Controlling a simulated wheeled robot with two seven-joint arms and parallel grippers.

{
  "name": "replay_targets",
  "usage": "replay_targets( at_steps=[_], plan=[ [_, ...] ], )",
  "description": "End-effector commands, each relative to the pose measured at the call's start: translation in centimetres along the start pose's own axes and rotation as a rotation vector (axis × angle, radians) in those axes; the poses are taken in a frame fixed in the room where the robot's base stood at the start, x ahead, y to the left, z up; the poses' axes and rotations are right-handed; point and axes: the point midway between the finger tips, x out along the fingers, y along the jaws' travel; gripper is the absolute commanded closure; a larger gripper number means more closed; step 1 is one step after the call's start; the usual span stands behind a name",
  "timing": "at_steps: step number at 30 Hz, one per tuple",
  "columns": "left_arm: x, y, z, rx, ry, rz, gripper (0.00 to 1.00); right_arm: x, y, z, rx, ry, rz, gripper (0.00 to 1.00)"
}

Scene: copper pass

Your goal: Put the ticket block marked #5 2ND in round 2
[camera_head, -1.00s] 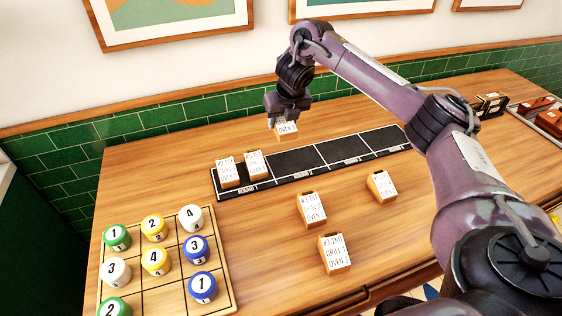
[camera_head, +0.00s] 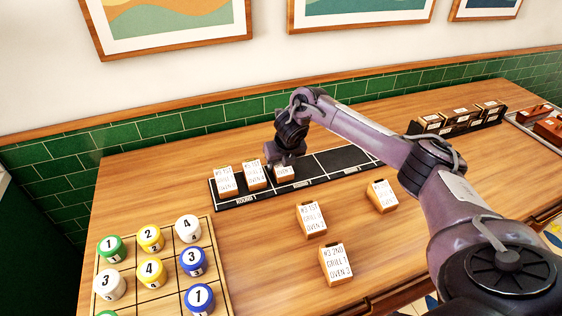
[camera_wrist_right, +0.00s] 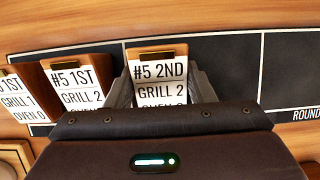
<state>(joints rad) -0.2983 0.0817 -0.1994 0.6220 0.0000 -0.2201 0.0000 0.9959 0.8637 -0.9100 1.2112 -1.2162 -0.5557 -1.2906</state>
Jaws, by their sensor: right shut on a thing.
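The ticket block marked #5 2ND (camera_wrist_right: 160,75), with GRILL 2 below, is between the fingers of my right gripper (camera_head: 286,161). In the head view the block (camera_head: 284,173) is upright at the second section of the black round rail (camera_head: 335,160), right of two other blocks. I cannot tell whether its base touches the rail. The gripper hides its top in the head view and its lower part in the wrist view. My left gripper is not in view.
Two blocks, one marked #5 1ST (camera_wrist_right: 82,80), stand in the rail's first section, close left. Loose blocks (camera_head: 311,219), (camera_head: 382,196) and a #3 2ND block (camera_head: 337,264) stand in front. A board of numbered pucks (camera_head: 170,290) is at left. The rail's right sections look clear.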

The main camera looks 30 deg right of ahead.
Motion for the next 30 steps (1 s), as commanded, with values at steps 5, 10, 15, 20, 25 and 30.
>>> replay_targets(
  at_steps=[5,10,15,20,25,30],
  plan=[
    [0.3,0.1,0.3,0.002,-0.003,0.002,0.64,0.4,0.0,-0.1,0.000,-0.001,0.000,0.76],
    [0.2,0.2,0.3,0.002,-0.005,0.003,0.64,0.3,0.0,-0.1,0.000,0.000,0.000,0.30],
    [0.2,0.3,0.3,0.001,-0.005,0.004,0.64,0.3,0.0,-0.1,0.000,0.000,0.000,0.29],
    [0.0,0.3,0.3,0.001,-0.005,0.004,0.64,-0.1,0.0,0.1,0.000,0.000,0.000,0.29],
    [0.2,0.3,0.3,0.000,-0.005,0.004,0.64,-2.0,0.0,0.2,0.000,-0.004,0.001,0.29],
    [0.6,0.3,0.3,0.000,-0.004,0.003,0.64,-5.8,0.0,0.2,-0.002,-0.006,0.001,0.29]
  ],
)
